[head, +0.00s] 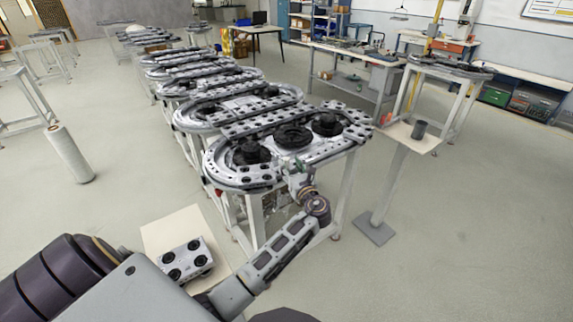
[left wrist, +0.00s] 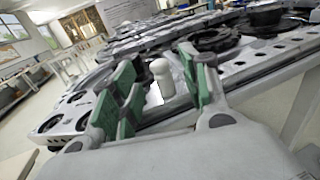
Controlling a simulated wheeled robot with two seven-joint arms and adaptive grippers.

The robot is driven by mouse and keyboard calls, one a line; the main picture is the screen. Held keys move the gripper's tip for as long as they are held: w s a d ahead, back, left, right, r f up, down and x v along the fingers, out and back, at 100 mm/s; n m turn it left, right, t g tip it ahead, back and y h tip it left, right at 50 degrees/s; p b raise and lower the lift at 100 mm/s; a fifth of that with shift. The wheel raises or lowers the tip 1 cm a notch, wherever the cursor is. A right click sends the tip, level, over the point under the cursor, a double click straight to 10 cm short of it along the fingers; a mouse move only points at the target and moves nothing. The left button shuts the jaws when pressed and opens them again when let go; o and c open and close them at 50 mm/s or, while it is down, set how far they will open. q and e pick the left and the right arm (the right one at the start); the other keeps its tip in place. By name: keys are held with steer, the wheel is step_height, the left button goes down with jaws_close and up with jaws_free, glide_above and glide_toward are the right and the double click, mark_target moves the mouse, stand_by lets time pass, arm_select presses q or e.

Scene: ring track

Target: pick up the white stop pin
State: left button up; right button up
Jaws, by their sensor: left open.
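The white stop pin (left wrist: 162,78) shows in the left wrist view as a short upright white peg with a rounded top. It stands at the near edge of the ring track (head: 330,157), whose rails also show in the left wrist view (left wrist: 240,66). My left gripper (left wrist: 158,72) is open, with one green-padded finger on each side of the pin in the picture. I see a gap on either side of it, and no contact is clear. In the head view my left gripper (head: 298,180) is at the track's front edge, and the pin cannot be made out there. My right gripper is not in view.
Black round parts (head: 293,136) sit on the track close behind the gripper. A pedestal (head: 412,138) with a dark cup (head: 419,129) stands to the right. A cream board (head: 160,235) with a metal block (head: 186,260) lies at lower left.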

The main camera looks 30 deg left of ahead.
mark_target(288, 160)
arm_select(q)
steer(key=shift+x, duration=2.2)
steer(key=shift+r, duration=0.1)
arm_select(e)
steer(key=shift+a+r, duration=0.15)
arm_select(q)
jaws_close()
steer(key=shift+r, duration=0.1)
step_height(288, 160, up, 8)
steer(key=shift+r+p, duration=0.2)
steer(key=shift+p, duration=0.3)
steer(key=shift+r, duration=0.75)
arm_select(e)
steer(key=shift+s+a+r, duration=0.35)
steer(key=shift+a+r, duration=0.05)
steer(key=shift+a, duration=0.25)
